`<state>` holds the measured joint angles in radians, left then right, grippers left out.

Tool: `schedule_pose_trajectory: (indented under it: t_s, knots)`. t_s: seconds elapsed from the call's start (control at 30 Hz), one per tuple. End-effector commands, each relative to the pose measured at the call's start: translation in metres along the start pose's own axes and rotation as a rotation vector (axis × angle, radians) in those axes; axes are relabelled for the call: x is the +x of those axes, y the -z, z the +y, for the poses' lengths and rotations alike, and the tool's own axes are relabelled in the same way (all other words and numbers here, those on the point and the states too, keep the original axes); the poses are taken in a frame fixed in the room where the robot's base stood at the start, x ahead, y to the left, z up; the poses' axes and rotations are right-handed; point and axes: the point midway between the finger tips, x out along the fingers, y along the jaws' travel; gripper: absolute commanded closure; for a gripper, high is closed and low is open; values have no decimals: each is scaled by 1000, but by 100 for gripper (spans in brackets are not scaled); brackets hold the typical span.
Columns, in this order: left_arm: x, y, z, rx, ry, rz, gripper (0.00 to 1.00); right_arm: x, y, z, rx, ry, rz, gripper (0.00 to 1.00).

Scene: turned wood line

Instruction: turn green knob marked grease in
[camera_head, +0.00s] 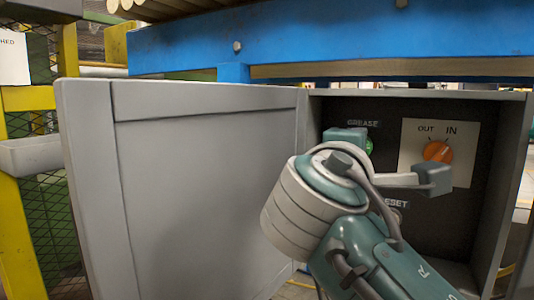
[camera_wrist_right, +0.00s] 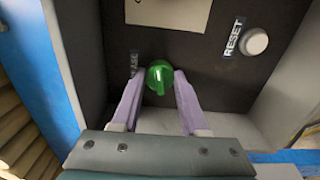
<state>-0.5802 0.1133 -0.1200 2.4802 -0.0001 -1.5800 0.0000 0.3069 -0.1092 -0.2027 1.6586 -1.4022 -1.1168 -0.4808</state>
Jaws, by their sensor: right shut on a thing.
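The green knob (camera_wrist_right: 159,77) sits on a dark panel beside a label that reads GREASE. My right gripper (camera_wrist_right: 161,74) has its two pale purple fingers on either side of the knob and is shut on it. The knob's raised ridge shows between the fingers, running roughly toward the gripper. In the head view only a sliver of the green knob (camera_head: 369,147) shows, under the word GREASE; my right gripper and wrist hide the rest. My left gripper is not in view.
The panel is inside a grey box whose door (camera_head: 205,190) stands open at the left. An orange knob (camera_head: 438,151) on a white plate (camera_head: 409,144) marked OUT and IN is right of the green knob. A pale RESET button (camera_wrist_right: 254,41) shows in the wrist view.

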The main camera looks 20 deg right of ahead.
Motion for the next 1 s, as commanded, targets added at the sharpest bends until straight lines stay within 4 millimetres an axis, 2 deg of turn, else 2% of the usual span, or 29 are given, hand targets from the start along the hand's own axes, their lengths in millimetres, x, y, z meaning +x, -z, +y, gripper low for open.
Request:
schedule_pose_trajectory:
  t_s: [0.3, 0.77, 0.8, 1.0]
  knots:
    - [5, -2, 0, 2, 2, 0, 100, 0, 0, -1, 90, 2, -2, 100]
    - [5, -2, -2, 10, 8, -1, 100, 0, 0, 0, 101, 2, -2, 100]
    - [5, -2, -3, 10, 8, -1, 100, 0, 0, 0, 100, 2, -2, 53]
    - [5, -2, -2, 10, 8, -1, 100, 0, 0, 0, 100, 1, -1, 30]
